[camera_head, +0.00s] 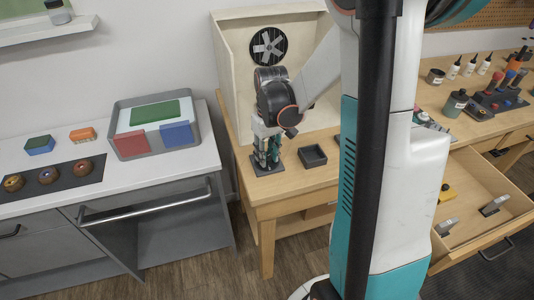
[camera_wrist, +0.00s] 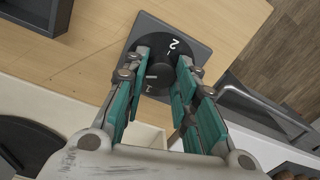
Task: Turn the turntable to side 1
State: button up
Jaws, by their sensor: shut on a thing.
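The exact contact is partly hidden by the fingers. In the head view my gripper (camera_head: 266,163) points down at the base plate (camera_head: 255,169) on the wooden bench, in front of the open booth.
A small black tray (camera_head: 312,156) sits right of the turntable. The booth (camera_head: 228,60) with a fan stands behind. A grey counter (camera_head: 205,150) with a tray of coloured blocks is at left, its front door open below. An open drawer (camera_head: 480,205) is at right.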

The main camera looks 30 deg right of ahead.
jog(key=n, duration=0.6)
jog(key=shift+w, duration=0.1)
jog(key=n, duration=0.6)
jog(key=shift+a+n+g, duration=0.1)
jog(key=shift+n+g, duration=0.2)
jog(key=shift+c, duration=0.2)
jog(key=o, duration=1.1)
jog(key=r, duration=1.2)
jog(key=shift+w, duration=0.25)
